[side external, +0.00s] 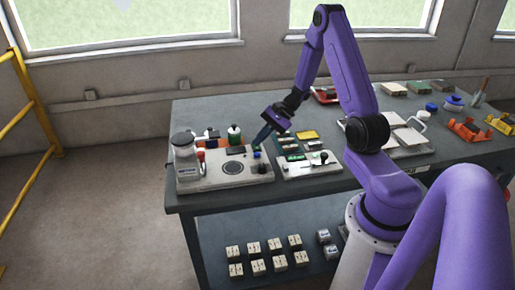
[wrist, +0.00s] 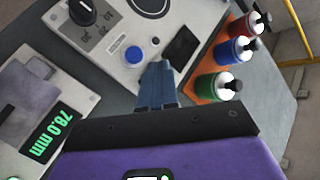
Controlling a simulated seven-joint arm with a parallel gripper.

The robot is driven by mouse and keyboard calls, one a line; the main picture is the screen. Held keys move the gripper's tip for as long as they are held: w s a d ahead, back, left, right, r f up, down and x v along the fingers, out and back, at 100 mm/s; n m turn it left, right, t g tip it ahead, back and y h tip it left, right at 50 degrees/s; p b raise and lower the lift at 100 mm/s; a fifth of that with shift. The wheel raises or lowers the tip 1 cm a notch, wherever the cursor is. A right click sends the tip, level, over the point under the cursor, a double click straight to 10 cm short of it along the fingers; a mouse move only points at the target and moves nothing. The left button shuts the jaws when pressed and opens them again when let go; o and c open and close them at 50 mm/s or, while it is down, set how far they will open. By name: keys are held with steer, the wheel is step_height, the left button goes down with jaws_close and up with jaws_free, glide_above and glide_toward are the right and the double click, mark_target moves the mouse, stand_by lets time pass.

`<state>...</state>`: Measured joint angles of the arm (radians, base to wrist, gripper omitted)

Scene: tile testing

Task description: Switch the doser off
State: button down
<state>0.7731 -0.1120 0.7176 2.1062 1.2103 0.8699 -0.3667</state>
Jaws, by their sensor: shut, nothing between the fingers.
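A pale flat machine, which looks like the doser (side external: 215,181), sits at the left front of the bench. In the wrist view its pale top (wrist: 110,62) carries a black rotary knob (wrist: 82,12) with small dark marks beside it, a raised blue button (wrist: 133,54) and a dark blank screen (wrist: 182,45). The blue button also shows in the side view (side external: 256,155). My gripper (wrist: 157,66) is shut and empty, its blue fingertips over the panel between button and screen. In the side view my gripper (side external: 258,142) points down beside the button. Contact is not clear.
A clear jar (side external: 183,145) stands at the machine's left end. Red (wrist: 250,24), blue (wrist: 237,50) and green (wrist: 222,86) bottles stand in an orange rack close to my fingers. A gauge reading 78.0 mm (wrist: 52,135) lies on the neighbouring pale board.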

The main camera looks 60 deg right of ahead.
mark_target(260, 148)
steer(key=shift+r, duration=0.35)
steer(key=shift+r, duration=0.1)
steer(key=shift+r, duration=2.4)
steer(key=shift+a, duration=0.1)
steer(key=s+a+r+n+g+h, duration=0.1)
steer(key=s+a+r+n+g, duration=0.2)
steer(key=a+n, duration=0.45)
steer(key=s+a+r+n+g+h, duration=0.1)
steer(key=s+a+n+g, duration=0.4)
steer(key=a, duration=0.5)
steer(key=s+a+r+n+t+h, duration=0.1)
steer(key=s+a+r+n+h, duration=0.1)
steer(key=s+n, duration=0.6)
steer(key=s+a+r+n+t+h, duration=0.1)
steer(key=s+a+n+t+h, duration=0.1)
steer(key=s+n, duration=0.5)
steer(key=shift+s+a+r+n+h, duration=0.4)
steer(key=shift+s+h, duration=0.2)
steer(key=shift+s, duration=1.05)
